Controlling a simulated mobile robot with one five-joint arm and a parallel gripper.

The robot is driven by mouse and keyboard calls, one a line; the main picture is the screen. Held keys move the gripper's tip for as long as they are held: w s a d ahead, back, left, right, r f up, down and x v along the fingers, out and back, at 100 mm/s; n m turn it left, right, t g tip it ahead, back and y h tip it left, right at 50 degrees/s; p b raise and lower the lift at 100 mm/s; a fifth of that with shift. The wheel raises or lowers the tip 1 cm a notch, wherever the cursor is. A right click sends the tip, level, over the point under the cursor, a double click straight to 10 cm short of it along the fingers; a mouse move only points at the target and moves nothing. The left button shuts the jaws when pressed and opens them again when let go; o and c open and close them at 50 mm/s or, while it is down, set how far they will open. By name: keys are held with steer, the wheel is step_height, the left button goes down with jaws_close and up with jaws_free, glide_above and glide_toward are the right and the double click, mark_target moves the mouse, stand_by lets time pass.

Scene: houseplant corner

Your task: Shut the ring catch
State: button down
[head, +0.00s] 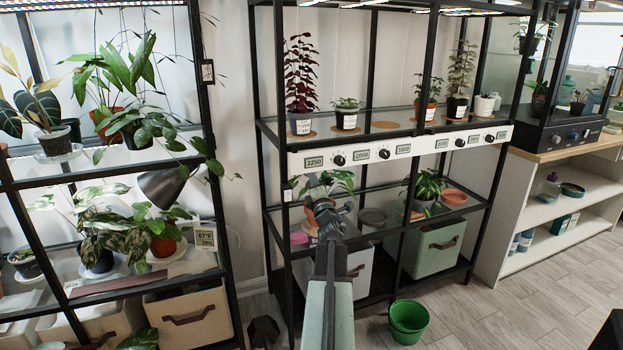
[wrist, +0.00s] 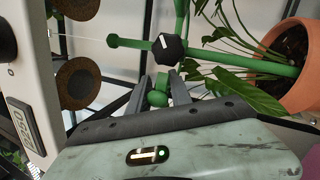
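In the wrist view a green bar (wrist: 228,57) runs across the upper middle in front of a terracotta pot (wrist: 300,75). A dark knob (wrist: 167,48) with a white mark sits on it, and its left end carries a small green ball. I take these parts to be the ring catch. A green rounded grip (wrist: 157,98) hangs below the knob. My gripper (wrist: 162,80) has its dark fingers apart, one on each side of the grip; I cannot tell whether they touch it. In the head view my gripper (head: 328,218) is at the middle shelf and hides the catch.
The upper glass shelf (head: 392,122) with a white dial panel (head: 405,149) is above my gripper. Potted plants stand close by, one leafy plant (head: 425,188) to the right. A green bucket (head: 408,320) stands on the floor.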

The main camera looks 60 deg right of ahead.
steer(key=n+t+y, duration=0.1)
steer(key=y, duration=0.1)
steer(key=n+t+y, duration=0.2)
steer(key=y, duration=0.1)
steer(key=n+t+y, duration=0.1)
steer(key=y, duration=0.1)
steer(key=shift+s+d+r+n+t+y, duration=0.1)
steer(key=shift+s+d+n+t+y, duration=0.2)
steer(key=shift+n, duration=0.1)
steer(key=c, duration=1.3)
jaws_free()
steer(key=shift+a, duration=0.1)
steer(key=b+v, duration=0.2)
steer(key=v, duration=0.5)
steer(key=shift+s+a, duration=0.15)
steer(key=shift+s, duration=0.15)
